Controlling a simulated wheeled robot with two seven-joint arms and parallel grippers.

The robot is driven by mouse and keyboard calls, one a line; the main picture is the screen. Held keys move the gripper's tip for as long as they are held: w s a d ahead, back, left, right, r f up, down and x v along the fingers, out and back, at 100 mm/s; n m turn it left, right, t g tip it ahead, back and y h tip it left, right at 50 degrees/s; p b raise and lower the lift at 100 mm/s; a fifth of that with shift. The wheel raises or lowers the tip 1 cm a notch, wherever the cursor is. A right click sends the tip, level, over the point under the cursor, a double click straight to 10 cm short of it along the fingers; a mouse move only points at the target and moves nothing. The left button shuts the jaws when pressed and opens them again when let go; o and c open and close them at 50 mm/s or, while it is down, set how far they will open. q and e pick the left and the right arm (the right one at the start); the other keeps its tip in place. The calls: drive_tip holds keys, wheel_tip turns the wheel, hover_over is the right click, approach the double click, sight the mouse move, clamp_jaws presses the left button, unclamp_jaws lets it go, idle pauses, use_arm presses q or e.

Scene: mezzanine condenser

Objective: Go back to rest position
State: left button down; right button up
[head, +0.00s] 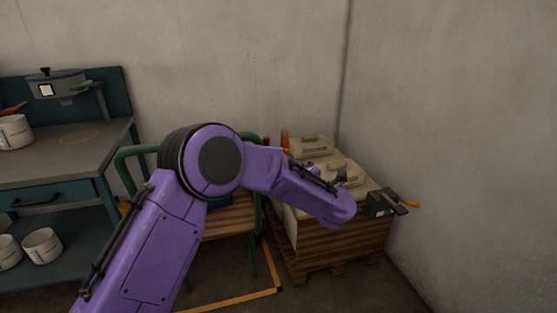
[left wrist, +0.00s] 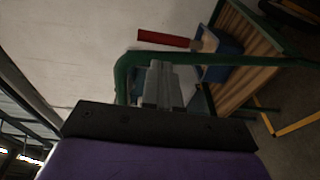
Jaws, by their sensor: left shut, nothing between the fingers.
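My purple left arm (head: 158,235) rises from the bottom left in the head view. It bends at the elbow in the middle, and its forearm (head: 315,195) reaches right and slightly down in front of the stacked cartons. I cannot make out the left gripper clearly in the head view. In the left wrist view the left gripper (left wrist: 160,82) has its grey fingers together, with nothing between them. They lie in front of a green tube frame; I cannot tell how far apart the two are. My right gripper is in neither view.
A green-framed seat with wooden slats (head: 236,218) stands behind my arm. Pale cartons (head: 312,146) sit on a wooden pallet (head: 330,248) at the right, by the wall. A workbench (head: 50,160) with white mugs stands left. Bare floor shows at the lower right.

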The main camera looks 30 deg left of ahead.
use_arm(q)
drive_tip(key=s+d+f+m+t+h, duration=0.1)
drive_tip(key=d+f+m+t+h, duration=0.3)
drive_tip(key=m, duration=0.3)
drive_tip(key=s+d+f+m+g+h+p, duration=0.1)
drive_tip(key=s+f+m+h+p, duration=0.15)
drive_tip(key=s+f+m, duration=0.55)
drive_tip(key=s+d+f+m+g+h+p, duration=0.15)
drive_tip(key=s+f+m+h, duration=0.3)
drive_tip(key=f, duration=0.55)
drive_tip(key=s+a+f+m+g+p, duration=0.1)
drive_tip(key=s+f+g+p, duration=0.1)
drive_tip(key=s, duration=0.7)
drive_tip(key=s+a+f+m+g+p, duration=0.1)
drive_tip(key=s+f+g+p, duration=0.1)
drive_tip(key=s, duration=0.8)
drive_tip(key=s+a+f+m+g+p, duration=0.1)
drive_tip(key=s+f+g+p, duration=0.1)
drive_tip(key=s, duration=0.8)
drive_tip(key=shift+a+m+g+h+p, duration=0.25)
drive_tip(key=shift+m+g+h+p, duration=0.1)
drive_tip(key=shift+g+h+p, duration=0.15)
drive_tip(key=shift+f, duration=0.1)
